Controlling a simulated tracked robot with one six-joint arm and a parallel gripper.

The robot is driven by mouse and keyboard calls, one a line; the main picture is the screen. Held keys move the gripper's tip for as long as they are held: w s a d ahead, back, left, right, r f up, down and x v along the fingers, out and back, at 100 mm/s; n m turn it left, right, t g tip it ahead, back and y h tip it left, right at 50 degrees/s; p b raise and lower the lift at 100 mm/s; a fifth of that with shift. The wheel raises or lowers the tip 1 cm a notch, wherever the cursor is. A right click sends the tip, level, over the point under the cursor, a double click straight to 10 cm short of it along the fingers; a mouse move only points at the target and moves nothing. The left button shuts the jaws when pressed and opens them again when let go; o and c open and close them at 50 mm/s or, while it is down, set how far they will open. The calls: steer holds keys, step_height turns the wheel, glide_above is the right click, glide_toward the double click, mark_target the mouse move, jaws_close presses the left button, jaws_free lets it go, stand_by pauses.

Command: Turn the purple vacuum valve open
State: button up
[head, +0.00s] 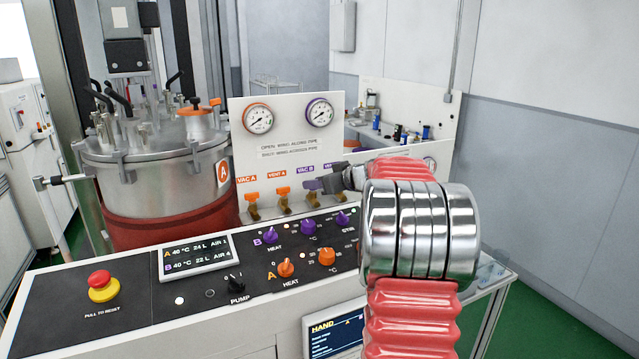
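The purple VAC B valve (312,184) is on the white panel (240,130), above a brass fitting. Its wing looks roughly level, across the fitting, though its right end is close to or behind my gripper. My gripper (333,182) is dark and small in the head view, at the right side of this valve. I cannot tell whether it touches the wing, or whether its fingers are open or shut.
Orange VAC A (252,196) and VENT A (283,191) valves stand to the left. Two gauges (258,118) (319,112) sit above. The console in front has purple and orange knobs (286,267) and a red stop button (100,279). A steel vessel (160,175) stands at left.

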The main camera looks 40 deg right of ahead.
jaws_close()
stand_by(0.3)
steer(key=shift+m+h, duration=0.3)
steer(key=shift+h, duration=0.1)
steer(key=shift+a+m+h, duration=0.15)
steer(key=shift+m+h, duration=0.25)
steer(key=shift+a+m+g+h, duration=0.1)
steer(key=shift+m+g+h, duration=0.2)
steer(key=shift+m+h, duration=0.6)
